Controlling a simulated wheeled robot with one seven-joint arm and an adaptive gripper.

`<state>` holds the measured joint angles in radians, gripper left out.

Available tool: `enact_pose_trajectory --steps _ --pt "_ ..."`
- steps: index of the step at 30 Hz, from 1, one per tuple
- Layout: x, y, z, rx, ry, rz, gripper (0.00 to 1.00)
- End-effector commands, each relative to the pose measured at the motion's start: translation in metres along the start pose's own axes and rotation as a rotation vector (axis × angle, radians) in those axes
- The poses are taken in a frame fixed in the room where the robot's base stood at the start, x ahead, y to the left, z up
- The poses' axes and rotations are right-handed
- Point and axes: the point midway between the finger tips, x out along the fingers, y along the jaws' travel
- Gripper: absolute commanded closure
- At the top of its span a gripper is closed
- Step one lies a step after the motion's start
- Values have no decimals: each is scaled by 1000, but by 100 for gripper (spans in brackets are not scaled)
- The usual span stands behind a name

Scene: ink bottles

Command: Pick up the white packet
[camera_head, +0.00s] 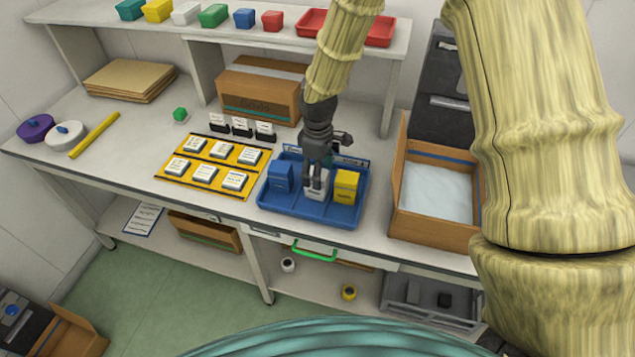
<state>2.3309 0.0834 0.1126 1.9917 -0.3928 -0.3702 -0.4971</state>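The white packet (320,193) stands in the blue tray (290,207), between a blue packet (281,178) and a yellow packet (345,187). My gripper (316,180) points down right over the white packet, with its dark fingers at the packet's upper part and partly covering it. The packet appears to rest in the tray. The view is too small to tell whether the fingers are closed on it or only around it.
A yellow mat (205,190) with several white-topped items lies left of the tray. An open cardboard box (433,230) stands to the right. Behind are a closed cardboard box (258,97) and a shelf (225,33) with coloured boxes and red trays.

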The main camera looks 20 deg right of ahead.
Motion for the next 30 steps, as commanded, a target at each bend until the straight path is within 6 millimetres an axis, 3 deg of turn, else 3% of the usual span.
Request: enact_pose_trajectory --steps 13,24,25,30 --pt "38 0 -1 -1 -2 -2 32" --pt "45 0 -1 0 0 -1 32" --pt "45 0 -1 0 0 -1 34" --pt "45 0 -1 0 0 -1 65"
